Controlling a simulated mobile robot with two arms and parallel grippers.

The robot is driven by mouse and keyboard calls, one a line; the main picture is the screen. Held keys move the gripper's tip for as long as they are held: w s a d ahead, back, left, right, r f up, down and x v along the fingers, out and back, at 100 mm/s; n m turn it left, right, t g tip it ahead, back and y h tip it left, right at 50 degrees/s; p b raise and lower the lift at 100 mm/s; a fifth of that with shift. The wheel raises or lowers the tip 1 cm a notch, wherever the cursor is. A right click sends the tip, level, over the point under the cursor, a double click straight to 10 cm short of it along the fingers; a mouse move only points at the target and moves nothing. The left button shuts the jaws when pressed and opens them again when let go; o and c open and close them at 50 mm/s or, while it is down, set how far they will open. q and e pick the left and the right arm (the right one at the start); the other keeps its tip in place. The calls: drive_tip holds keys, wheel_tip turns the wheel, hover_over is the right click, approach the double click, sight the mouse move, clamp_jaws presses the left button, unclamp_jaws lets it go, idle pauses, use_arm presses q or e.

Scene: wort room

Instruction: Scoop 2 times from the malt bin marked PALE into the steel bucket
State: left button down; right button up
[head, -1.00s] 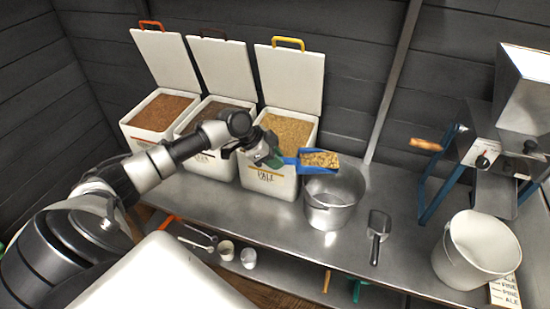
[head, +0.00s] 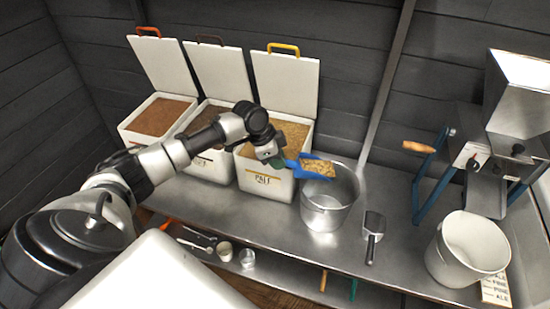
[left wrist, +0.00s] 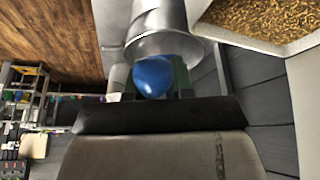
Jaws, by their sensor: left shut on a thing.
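My left gripper (head: 277,160) is shut on the handle of a blue scoop (head: 306,174), which holds a heap of pale grain (head: 318,168). The scoop is roughly level, over the left rear rim of the steel bucket (head: 326,211). The bucket's inside is partly hidden by the scoop. The PALE malt bin (head: 266,182) stands left of the bucket, its yellow-handled lid raised, with pale malt in it. In the left wrist view the blue handle end (left wrist: 153,76) sits in the jaws, with the bucket (left wrist: 158,40) beyond. My right gripper is not in view.
Two more open malt bins stand to the left, one with reddish grain (head: 158,115). A steel hand scoop (head: 373,228) lies right of the bucket. A white bucket (head: 465,252) and a mill with a wooden crank handle (head: 418,147) are at the right.

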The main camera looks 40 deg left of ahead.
sight(290, 161)
use_arm(q)
drive_tip(key=shift+w+d+r+g+y+p, duration=0.2)
drive_tip(key=shift+r+y+p, duration=0.1)
drive_tip(key=shift+r+p, duration=0.25)
drive_tip(key=shift+w+d+r+g+y+p, duration=0.2)
drive_tip(key=shift+r+y+p, duration=0.15)
drive_tip(key=shift+r, duration=0.4)
drive_tip(key=w+d+r+g+y+p, duration=0.1)
drive_tip(key=p, duration=0.2)
drive_tip(key=shift+d+r, duration=0.1)
drive_tip(key=shift+r, duration=0.1)
drive_tip(key=w+d+r+g+y+p, duration=0.1)
drive_tip(key=p, duration=0.2)
drive_tip(key=shift+d+r, duration=0.3)
drive_tip(key=shift+r, duration=0.05)
drive_tip(key=shift+w+d+r+g+y+p, duration=0.45)
drive_tip(key=shift+w+r+y+p, duration=0.1)
drive_tip(key=shift+y, duration=0.1)
drive_tip(key=shift+w+d+r+g+y, duration=0.3)
drive_tip(key=shift+w+d+g+y, duration=0.15)
drive_tip(key=shift+d, duration=0.15)
drive_tip(key=shift+w+d+r+g+y, duration=0.3)
drive_tip(key=shift+w+d+y, duration=0.15)
drive_tip(key=shift+d, duration=0.15)
